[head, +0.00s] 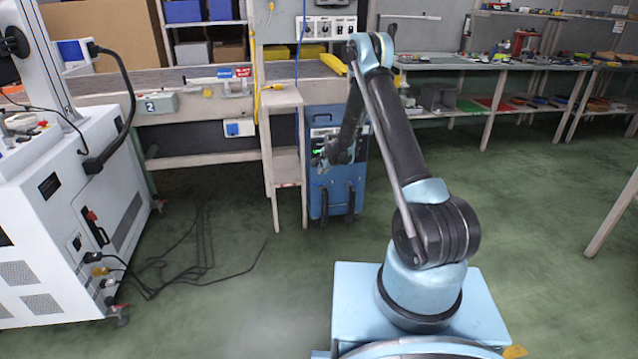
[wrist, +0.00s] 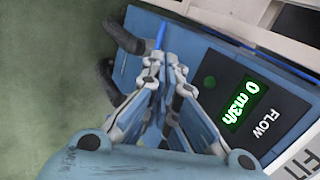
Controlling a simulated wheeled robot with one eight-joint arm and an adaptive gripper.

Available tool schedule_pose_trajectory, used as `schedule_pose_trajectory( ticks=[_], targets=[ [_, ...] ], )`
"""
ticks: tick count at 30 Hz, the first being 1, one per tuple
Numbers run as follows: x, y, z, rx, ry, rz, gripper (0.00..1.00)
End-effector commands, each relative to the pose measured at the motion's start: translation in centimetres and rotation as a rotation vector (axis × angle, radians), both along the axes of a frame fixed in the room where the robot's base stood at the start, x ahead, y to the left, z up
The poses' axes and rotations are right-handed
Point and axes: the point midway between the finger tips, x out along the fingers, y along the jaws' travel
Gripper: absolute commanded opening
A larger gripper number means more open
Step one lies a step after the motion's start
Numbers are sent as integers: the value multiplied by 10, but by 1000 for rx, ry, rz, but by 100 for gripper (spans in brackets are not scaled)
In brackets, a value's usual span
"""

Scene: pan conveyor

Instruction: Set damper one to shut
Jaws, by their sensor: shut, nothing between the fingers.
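A blue cabinet (head: 335,195) stands on the floor beyond my arm in the head view. In the wrist view its blue face (wrist: 215,45) carries a dark panel with a lit green display (wrist: 244,103) reading "0 m3/h", labelled FLOW. My gripper (wrist: 165,58) is shut and empty close over this face, left of the display. A thin bright blue strip (wrist: 160,36) shows just beyond the fingertips; I cannot tell whether they touch it. In the head view my gripper (head: 335,154) is small and dark in front of the cabinet. I cannot make out damper one or its setting.
A narrow wooden stand (head: 286,150) is close left of the cabinet. A white machine (head: 60,220) stands at the left, with black cables (head: 190,262) on the floor. A long bench (head: 490,63) runs along the back right. The green floor at right is mostly clear.

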Motion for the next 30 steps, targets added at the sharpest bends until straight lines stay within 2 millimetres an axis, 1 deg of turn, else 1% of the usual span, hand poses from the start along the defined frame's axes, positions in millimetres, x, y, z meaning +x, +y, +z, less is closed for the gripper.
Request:
schedule_pose_trajectory(
  ticks=[5, 8, 30],
  targets=[
    [6, 3, -11, 2, 0, -2, 0],
    [12, 6, -21, 1, 0, -2, 0],
    [61, 27, -100, 1, 0, -2, 0]
  ],
)
